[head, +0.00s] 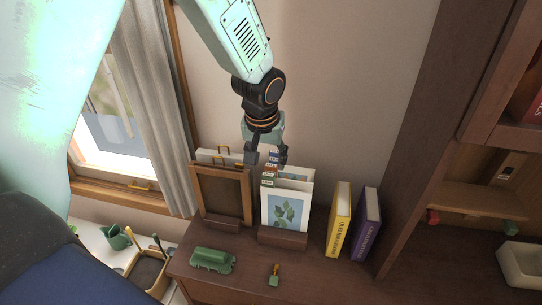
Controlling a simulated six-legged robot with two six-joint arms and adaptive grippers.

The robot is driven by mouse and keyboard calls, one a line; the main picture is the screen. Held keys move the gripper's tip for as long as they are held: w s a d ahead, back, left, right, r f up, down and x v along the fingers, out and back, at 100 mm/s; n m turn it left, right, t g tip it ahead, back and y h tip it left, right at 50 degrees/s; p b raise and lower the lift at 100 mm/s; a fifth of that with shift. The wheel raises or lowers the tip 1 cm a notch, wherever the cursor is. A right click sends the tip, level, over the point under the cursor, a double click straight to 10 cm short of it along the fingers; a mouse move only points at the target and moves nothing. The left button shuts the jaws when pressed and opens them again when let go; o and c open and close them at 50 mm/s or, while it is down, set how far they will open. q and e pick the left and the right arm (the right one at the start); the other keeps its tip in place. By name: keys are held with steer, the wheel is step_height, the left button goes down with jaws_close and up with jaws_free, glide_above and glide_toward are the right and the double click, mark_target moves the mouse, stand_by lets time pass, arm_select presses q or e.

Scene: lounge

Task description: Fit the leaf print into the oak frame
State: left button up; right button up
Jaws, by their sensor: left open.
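The leaf print (288,214), a white sheet with a green leaf on pale blue, stands upright at the front of a wooden holder (283,238) on the dark cabinet top. Other sheets stand behind it. The oak frame (222,194) stands upright to its left in its own wooden block, with a dark, plain panel inside its brown border. My left gripper (266,157) points down just above and behind the top edge of the prints, its fingers apart. Whether a fingertip touches a sheet cannot be told. My right gripper is not in view.
A yellow book (339,220) and a purple book (367,223) stand right of the prints. A green object (212,260) and a small brass-and-green tool (274,274) lie in front. A shelf unit (420,130) rises at right; a window (110,120) is at left.

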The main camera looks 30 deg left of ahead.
mark_target(268, 175)
arm_select(q)
steer(key=b+x, duration=0.4)
steer(key=x, duration=0.1)
steer(key=shift+a+f, duration=0.2)
steer(key=shift+f, duration=0.2)
steer(key=shift+b+x, duration=0.65)
steer(key=shift+x, duration=0.5)
steer(key=shift+w+f, duration=0.2)
steer(key=shift+f, duration=0.15)
steer(key=shift+s, duration=0.1)
steer(key=shift+c, duration=0.3)
steer(key=shift+s+r, duration=0.1)
steer(key=c, duration=0.9)
jaws_close()
